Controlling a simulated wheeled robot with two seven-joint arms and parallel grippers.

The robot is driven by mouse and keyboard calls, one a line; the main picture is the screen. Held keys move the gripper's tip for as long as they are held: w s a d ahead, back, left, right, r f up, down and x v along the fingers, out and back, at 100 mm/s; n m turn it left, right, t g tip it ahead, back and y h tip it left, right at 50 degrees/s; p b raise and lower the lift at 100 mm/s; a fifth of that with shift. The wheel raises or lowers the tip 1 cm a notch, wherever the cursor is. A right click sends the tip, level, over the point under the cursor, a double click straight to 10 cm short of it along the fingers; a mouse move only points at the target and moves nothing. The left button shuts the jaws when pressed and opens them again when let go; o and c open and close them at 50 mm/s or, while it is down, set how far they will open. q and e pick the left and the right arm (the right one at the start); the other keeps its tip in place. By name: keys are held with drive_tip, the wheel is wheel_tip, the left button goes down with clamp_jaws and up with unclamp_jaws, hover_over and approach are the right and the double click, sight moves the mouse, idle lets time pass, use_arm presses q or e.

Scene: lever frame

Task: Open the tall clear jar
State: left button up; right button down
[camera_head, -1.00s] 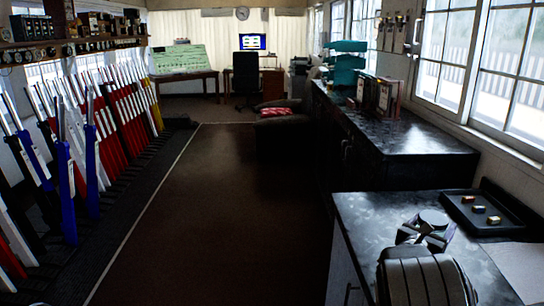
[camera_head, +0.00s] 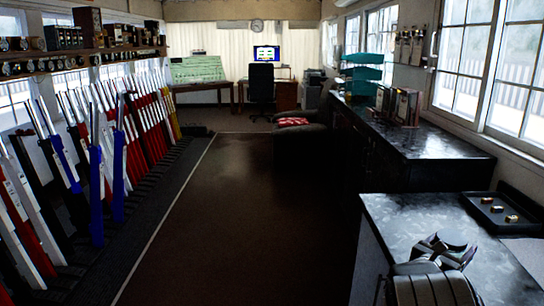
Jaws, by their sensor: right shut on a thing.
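My right gripper (camera_head: 443,243) is over the near end of the dark counter (camera_head: 420,215) at the lower right. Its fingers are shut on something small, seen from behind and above. My wrist and the fingers hide most of it, so I cannot tell whether it is the jar or its lid. A tall clear jar does not show clearly anywhere. My left gripper is not in view.
A black tray (camera_head: 474,204) with small gold-coloured pieces (camera_head: 497,209) lies right of the gripper. A longer dark cabinet (camera_head: 430,140) stands beyond. Levers (camera_head: 98,180) line the left side. The brown floor between is clear.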

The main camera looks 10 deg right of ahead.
drive_tip(key=shift+s+a+f, duration=0.2)
drive_tip(key=shift+f, duration=0.3)
drive_tip(key=shift+s+a+f, duration=0.15)
drive_tip(key=shift+a+f, duration=0.05)
drive_tip(key=shift+f, duration=0.3)
drive_tip(key=s+a+f, duration=0.4)
drive_tip(key=a+f, duration=0.1)
drive_tip(key=a, duration=0.6)
drive_tip(key=s+a+f+n+t, duration=0.1)
drive_tip(key=s+a+f, duration=0.3)
drive_tip(key=a, duration=0.7)
drive_tip(key=s+a+f+y, duration=0.1)
drive_tip(key=s+a+f, duration=0.2)
drive_tip(key=a+f, duration=0.3)
drive_tip(key=a, duration=0.5)
drive_tip(key=shift+s+f+n+t, duration=0.25)
drive_tip(key=shift+s+n+t, duration=0.05)
drive_tip(key=shift+s+t, duration=0.1)
drive_tip(key=shift+a, duration=0.15)
drive_tip(key=w+a+f+n+t+y, duration=0.2)
drive_tip(key=a+n+t+y, duration=0.4)
drive_tip(key=a+y, duration=0.5)
drive_tip(key=a+n, duration=0.2)
drive_tip(key=a, duration=0.2)
drive_tip(key=shift+a+t, duration=0.15)
drive_tip(key=shift+t, duration=0.15)
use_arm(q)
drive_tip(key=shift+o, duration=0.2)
